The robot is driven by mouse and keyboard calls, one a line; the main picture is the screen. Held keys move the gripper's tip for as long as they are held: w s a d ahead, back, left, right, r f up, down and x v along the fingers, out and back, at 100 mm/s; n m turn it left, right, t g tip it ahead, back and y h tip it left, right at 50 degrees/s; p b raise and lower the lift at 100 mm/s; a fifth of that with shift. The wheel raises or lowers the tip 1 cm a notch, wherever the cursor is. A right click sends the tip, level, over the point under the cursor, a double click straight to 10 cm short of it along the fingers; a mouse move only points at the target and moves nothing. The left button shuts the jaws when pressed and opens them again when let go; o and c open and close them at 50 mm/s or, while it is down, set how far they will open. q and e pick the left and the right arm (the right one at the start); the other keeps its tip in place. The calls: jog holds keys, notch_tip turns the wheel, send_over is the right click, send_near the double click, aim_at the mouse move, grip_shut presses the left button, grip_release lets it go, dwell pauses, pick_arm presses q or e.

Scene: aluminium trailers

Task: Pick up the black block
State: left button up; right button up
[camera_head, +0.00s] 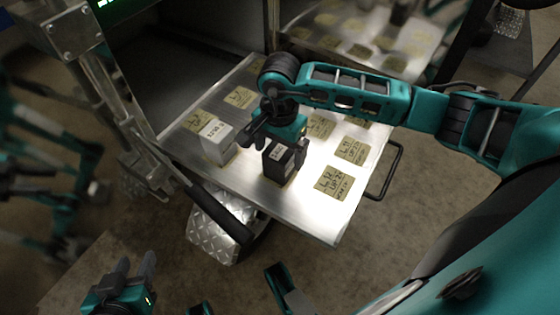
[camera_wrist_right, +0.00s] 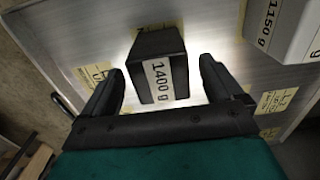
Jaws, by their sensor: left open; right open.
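The black block (camera_head: 279,163) stands on the aluminium trailer's metal shelf (camera_head: 311,215). In the right wrist view the black block (camera_wrist_right: 151,52) carries a white label reading 1400 g. My right gripper (camera_head: 274,145) is directly over the block; in the wrist view its two fingers (camera_wrist_right: 160,88) are spread to either side of the block, apart from it, and nothing is held. My left gripper (camera_head: 133,272) is low at the left, away from the shelf, open and empty.
A white block (camera_head: 217,143) stands left of the black one on the shelf; its label (camera_wrist_right: 268,22) reads 1150 g. Yellow paper notes (camera_head: 333,182) lie on the shelf. A black handle (camera_head: 222,202) runs along the shelf's left edge, and a loop handle (camera_head: 388,172) is at the right.

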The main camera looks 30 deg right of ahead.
notch_tip(320, 180, down, 4)
jog(key=shift+w+d+f+b, duration=0.1)
jog(key=shift+f+b, duration=0.15)
jog(key=shift+b, duration=0.35)
jog(key=shift+r, duration=0.1)
grip_shut()
jog(key=shift+w+r, duration=0.1)
jog(key=shift+r, duration=0.05)
dwell(0.5)
